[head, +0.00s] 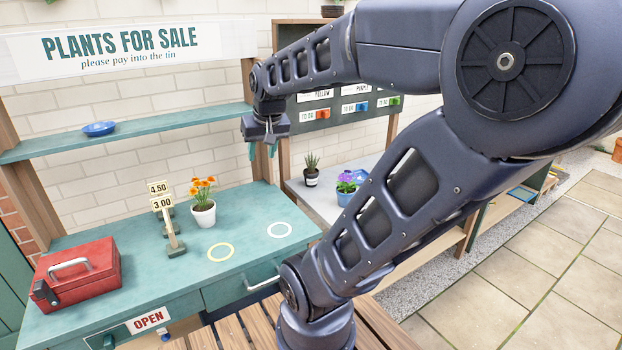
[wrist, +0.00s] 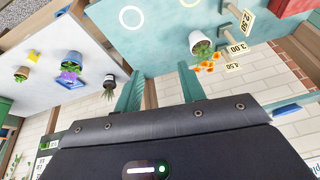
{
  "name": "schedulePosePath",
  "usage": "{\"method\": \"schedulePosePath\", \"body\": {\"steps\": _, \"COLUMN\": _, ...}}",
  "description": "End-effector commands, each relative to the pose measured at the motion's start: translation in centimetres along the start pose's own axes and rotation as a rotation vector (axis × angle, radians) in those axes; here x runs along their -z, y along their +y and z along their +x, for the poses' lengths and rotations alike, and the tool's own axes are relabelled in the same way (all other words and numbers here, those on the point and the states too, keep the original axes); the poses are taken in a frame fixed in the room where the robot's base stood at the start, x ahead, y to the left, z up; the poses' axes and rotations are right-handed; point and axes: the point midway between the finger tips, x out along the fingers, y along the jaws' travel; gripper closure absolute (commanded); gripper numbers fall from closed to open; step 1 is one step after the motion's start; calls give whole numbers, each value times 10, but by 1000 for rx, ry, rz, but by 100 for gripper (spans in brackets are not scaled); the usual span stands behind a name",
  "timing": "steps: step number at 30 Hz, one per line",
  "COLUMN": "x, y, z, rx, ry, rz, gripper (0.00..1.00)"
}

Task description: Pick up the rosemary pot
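No pot in view carries a readable rosemary label. A spiky green plant in a dark pot with a white band (head: 311,178) stands upright on the grey bench; it also shows in the wrist view (wrist: 109,82). A leafy green plant in a pale yellow pot (wrist: 21,74) shows at the left of the wrist view; my arm seems to hide it in the head view. I cannot tell which, if either, is the rosemary. My gripper (head: 262,151) is raised above the teal counter's back right, apart from every pot. Its teal fingers (wrist: 160,84) are spread with nothing between them.
A purple-flowered blue pot (head: 346,194) stands on the grey bench by a blue dish. An orange-flowered white pot (head: 203,215), price signs (head: 171,225) and a red cash box (head: 78,275) stand on the teal counter (head: 150,285). Its two painted rings are bare.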

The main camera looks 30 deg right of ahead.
Motion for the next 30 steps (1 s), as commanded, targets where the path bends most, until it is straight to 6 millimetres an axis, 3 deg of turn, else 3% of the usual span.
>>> {"method": "schedulePosePath", "body": {"steps": 3, "x": 33, "y": 11, "z": 13, "rx": 5, "ry": -6, "rz": 67, "gripper": 60}}
{"method": "schedulePosePath", "body": {"steps": 15, "x": 130, "y": 63, "z": 69, "rx": -20, "ry": -3, "rz": 290, "gripper": 60}}
{"method": "schedulePosePath", "body": {"steps": 30, "x": 223, "y": 157, "z": 166, "rx": -141, "ry": 25, "rz": 539, "gripper": 60}}
